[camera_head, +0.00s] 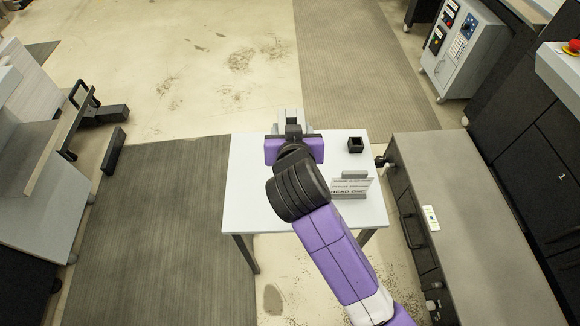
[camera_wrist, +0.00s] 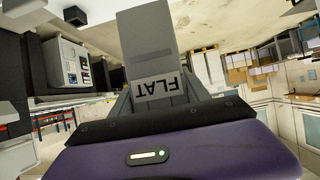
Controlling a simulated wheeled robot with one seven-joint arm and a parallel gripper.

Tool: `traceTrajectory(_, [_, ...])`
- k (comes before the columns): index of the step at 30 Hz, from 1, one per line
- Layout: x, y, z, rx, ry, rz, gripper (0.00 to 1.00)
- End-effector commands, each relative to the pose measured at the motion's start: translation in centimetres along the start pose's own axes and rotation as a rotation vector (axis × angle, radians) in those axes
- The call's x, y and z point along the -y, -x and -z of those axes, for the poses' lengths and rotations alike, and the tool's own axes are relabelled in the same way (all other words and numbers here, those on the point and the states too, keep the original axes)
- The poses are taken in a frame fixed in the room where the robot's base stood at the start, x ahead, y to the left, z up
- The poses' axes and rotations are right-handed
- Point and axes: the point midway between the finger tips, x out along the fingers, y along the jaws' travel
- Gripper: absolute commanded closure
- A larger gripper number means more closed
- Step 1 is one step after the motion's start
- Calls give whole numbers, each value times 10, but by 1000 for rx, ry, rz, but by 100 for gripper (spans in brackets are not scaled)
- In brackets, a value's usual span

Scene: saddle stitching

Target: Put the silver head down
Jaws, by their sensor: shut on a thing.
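The silver head (camera_wrist: 147,45) is a grey block with a label reading "FLAT", upside down in the wrist view. My gripper (camera_wrist: 160,100) is shut on it. In the head view the silver head (camera_head: 290,116) shows at the far edge of the white table (camera_head: 250,205), just beyond my gripper (camera_head: 293,134). My arm hides part of the table. I cannot tell how high the head is above the tabletop.
A small black square holder (camera_head: 355,145) stands at the table's back right. A sign (camera_head: 350,187) with printed text stands at the right side. The table's left part is clear. A grey-topped bench (camera_head: 460,200) stands close on the right.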

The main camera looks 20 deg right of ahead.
Motion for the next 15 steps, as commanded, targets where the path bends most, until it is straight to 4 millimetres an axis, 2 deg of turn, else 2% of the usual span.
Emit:
traceTrajectory(2, [0,-3,-4,-1,-1,-2,100])
traceTrajectory(5, [0,-11,-21,1,1,-3,100])
traceTrajectory(15, [0,-46,-84,0,2,-2,100])
